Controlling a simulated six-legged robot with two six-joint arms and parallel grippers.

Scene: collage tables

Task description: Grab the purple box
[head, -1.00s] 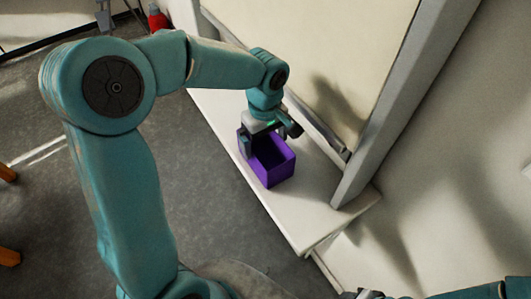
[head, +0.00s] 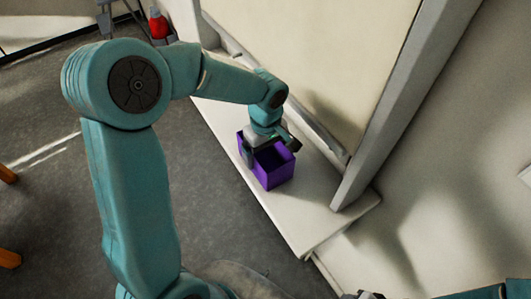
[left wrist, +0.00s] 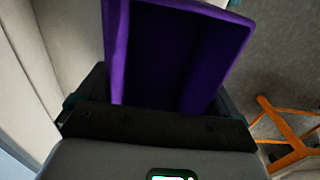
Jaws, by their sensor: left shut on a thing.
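The purple box (head: 278,180) is open-topped and stands on the white ledge (head: 318,215) in the head view. My left gripper (head: 262,150) reaches down to the box from above and is shut on it. In the left wrist view the box (left wrist: 190,55) fills the space in front of the gripper (left wrist: 160,105), with its walls and inside showing. The fingertips are largely hidden by the box. I cannot tell whether the box is clear of the ledge. Of my right arm, only a small part shows at the bottom right edge in the head view.
A cream board (head: 320,60) with a grey post (head: 400,110) rises right behind the ledge. A red object (head: 158,25) stands at the top left. Orange legs (left wrist: 285,130) show in the left wrist view. Grey floor (head: 215,210) left of the ledge is clear.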

